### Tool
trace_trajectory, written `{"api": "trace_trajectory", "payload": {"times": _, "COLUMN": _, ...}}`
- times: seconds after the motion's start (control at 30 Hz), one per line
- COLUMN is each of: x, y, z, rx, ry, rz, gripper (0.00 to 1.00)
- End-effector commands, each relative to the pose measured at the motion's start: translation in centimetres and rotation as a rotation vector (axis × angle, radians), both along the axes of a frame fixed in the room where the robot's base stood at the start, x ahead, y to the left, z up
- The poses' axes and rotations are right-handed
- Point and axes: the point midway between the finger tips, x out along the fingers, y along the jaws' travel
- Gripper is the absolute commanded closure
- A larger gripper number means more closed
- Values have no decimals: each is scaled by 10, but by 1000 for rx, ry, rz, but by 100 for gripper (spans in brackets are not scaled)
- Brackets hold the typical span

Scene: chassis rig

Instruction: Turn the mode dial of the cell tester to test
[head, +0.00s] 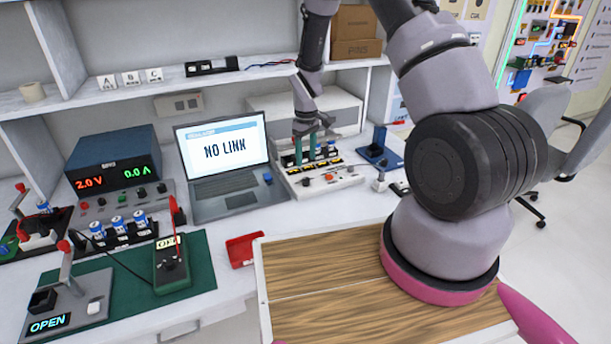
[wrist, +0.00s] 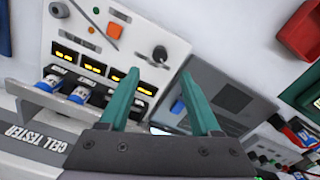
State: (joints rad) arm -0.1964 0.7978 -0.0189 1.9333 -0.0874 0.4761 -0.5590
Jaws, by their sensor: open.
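The cell tester (head: 340,182) is a white panel right of the laptop. In the wrist view the tester (wrist: 90,18) shows an orange square button, small lamps, several lit yellow displays and its printed name. Its mode dial (wrist: 160,54) is a small dark knob at the panel side nearest the laptop; it also shows in the head view (head: 305,182). Its pointer and marks are too small to read. My gripper (head: 305,160) is open, with green fingers above the tester. In the wrist view the dial appears just beyond the gap between the fingertips (wrist: 160,73), apart from them.
The laptop (head: 229,188) reading NO LINK stands beside the tester. Blue-topped cells (wrist: 63,88) sit along the tester's other side. A red tray (head: 243,251), a power supply (head: 112,160) and a green mat (head: 200,270) lie further left. A blue device (head: 379,152) stands right.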

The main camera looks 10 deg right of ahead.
Motion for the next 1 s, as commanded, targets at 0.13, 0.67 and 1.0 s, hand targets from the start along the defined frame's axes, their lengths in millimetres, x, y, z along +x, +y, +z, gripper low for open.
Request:
{"api": "trace_trajectory", "payload": {"times": 0.13, "x": -1, "y": 0, "z": -31, "rx": -1, "ry": 3, "rz": 0, "gripper": 36}}
{"api": "trace_trajectory", "payload": {"times": 0.67, "x": 0, "y": 0, "z": -87, "rx": 0, "ry": 0, "rz": -2, "gripper": 36}}
{"api": "trace_trajectory", "payload": {"times": 1.0, "x": 0, "y": 0, "z": -86, "rx": 1, "ry": -1, "rz": -2, "gripper": 89}}
